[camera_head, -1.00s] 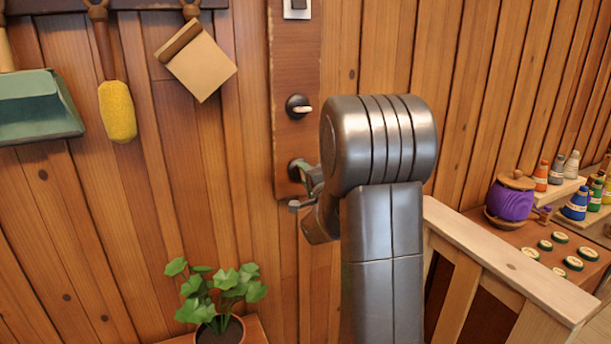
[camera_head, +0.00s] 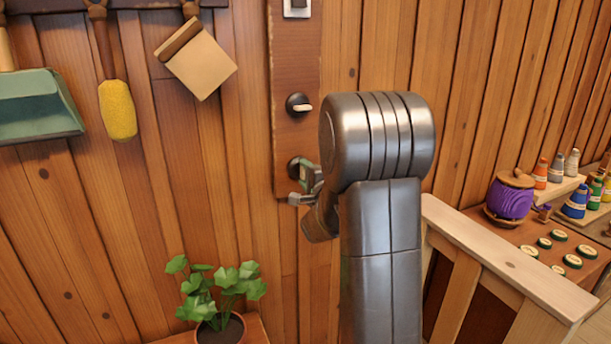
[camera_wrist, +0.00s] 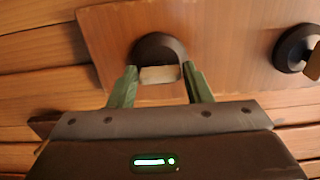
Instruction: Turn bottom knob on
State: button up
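The bottom knob (camera_head: 294,168) is a dark round base on the brown wooden panel, mostly hidden behind my gripper (camera_head: 308,186) in the head view. In the wrist view, the bottom knob (camera_wrist: 158,46) shows its dark base with a pale handle. My gripper (camera_wrist: 160,86) has its two green fingers spread on either side of this handle. There is a small gap at the left finger; the right finger is very close to the handle, and I cannot tell if it touches.
An upper knob (camera_head: 298,104) with a pale handle sits above on the same panel (camera_head: 296,60); a switch plate (camera_head: 297,8) is higher. A potted plant (camera_head: 222,296) stands below left. A wooden rail (camera_head: 500,262) and paint table are at right.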

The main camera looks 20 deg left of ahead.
jog(key=shift+o, duration=1.3)
jog(key=shift+d, duration=0.1)
jog(key=b+v, duration=0.2)
jog(key=v, duration=1.1)
jog(key=shift+s+d, duration=0.15)
jog(key=shift+s, duration=0.15)
jog(key=p+x, duration=0.2)
jog(key=x, duration=1.2)
jog(key=shift+d, duration=0.1)
